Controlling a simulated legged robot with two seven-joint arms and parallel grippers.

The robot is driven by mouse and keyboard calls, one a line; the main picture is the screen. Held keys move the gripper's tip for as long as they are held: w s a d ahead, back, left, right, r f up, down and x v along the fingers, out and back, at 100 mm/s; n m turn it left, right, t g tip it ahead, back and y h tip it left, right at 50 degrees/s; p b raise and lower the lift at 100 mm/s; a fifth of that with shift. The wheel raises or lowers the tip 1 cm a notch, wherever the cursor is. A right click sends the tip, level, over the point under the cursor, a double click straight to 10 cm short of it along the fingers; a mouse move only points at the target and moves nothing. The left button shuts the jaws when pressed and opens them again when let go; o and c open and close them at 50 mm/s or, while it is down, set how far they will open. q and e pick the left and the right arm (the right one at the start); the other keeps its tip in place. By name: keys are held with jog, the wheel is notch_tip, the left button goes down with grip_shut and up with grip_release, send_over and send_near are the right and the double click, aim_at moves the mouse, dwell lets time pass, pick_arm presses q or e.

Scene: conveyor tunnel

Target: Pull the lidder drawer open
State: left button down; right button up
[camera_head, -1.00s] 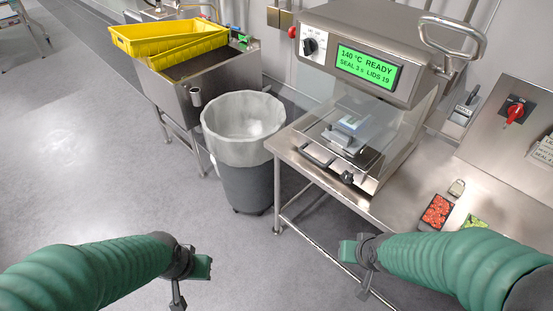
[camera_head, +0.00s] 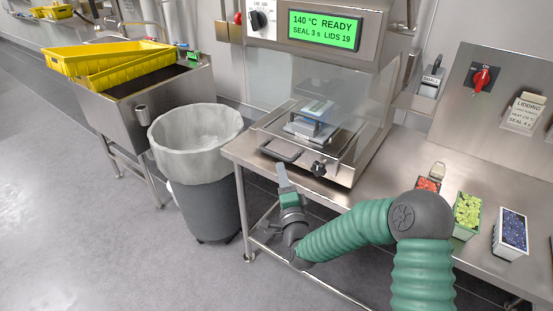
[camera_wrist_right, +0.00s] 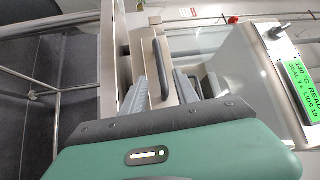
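The lidder (camera_head: 318,90) is a steel machine on the table with a lit green display. Its drawer (camera_head: 335,172) is at the bottom, with a dark bar handle (camera_head: 281,151) on the left of its front and a dark knob (camera_head: 318,168) to the right. My right gripper (camera_head: 283,172) is in front of the handle, pointing at it. In the right wrist view, my right gripper (camera_wrist_right: 160,76) is open, with the handle (camera_wrist_right: 161,69) showing between its fingers; they do not grip it. My left gripper is out of view.
A lined bin (camera_head: 198,175) stands left of the table (camera_head: 390,165). A sink with yellow crates (camera_head: 108,62) is further left. Small containers of red, green (camera_head: 467,215) and dark blue (camera_head: 510,232) fruit stand on the right. The floor at left is clear.

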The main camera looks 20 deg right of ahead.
aim_at(277, 156)
jog(key=w, duration=0.6)
jog(key=w+d+r+b, duration=0.1)
jog(key=w, duration=0.1)
jog(key=shift+w, duration=0.4)
grip_shut()
jog(key=shift+s+f, duration=0.1)
dwell(0.6)
